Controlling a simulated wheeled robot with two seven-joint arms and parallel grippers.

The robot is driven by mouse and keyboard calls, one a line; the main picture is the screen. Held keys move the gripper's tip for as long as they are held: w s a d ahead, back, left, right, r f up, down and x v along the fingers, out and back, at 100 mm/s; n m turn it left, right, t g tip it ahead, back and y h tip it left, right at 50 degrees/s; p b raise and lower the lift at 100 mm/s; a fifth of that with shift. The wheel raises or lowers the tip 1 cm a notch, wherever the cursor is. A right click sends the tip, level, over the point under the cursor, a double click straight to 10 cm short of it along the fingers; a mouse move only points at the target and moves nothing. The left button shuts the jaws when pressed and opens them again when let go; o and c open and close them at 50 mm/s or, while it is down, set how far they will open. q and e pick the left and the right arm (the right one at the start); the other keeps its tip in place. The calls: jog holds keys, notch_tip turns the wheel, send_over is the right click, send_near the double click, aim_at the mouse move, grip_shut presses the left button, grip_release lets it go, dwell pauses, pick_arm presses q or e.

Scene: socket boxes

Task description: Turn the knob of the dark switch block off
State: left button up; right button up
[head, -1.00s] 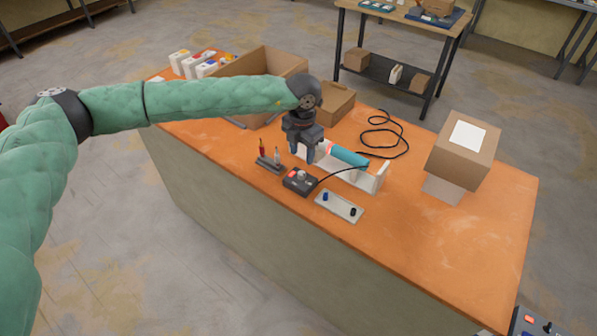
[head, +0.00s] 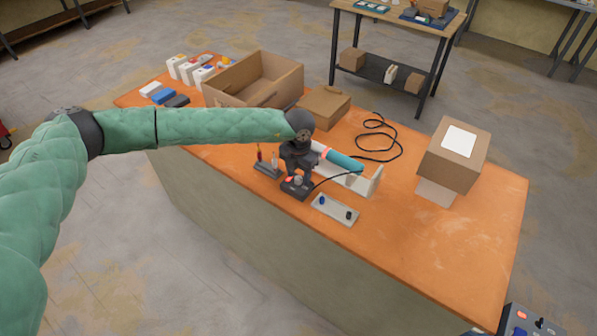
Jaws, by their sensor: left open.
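The dark switch block (head: 297,190) sits near the front edge of the orange table, with a red patch and a light knob (head: 298,180) on top. A black cable runs from it to the right. My left gripper (head: 297,174) is open and points down right over the block, its fingers close about the knob. I cannot tell whether they touch it. The knob's exact angle is too small to tell. My right gripper is not in view.
A light plate with blue and black knobs (head: 335,209) lies right of the block. A holder with screwdrivers (head: 267,168) stands close on the left. A teal cylinder (head: 343,160) lies in a white cradle behind. The table's front right (head: 440,240) is clear.

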pick_arm(q)
jog(key=shift+f, duration=0.25)
grip_shut()
jog(key=shift+f, duration=0.1)
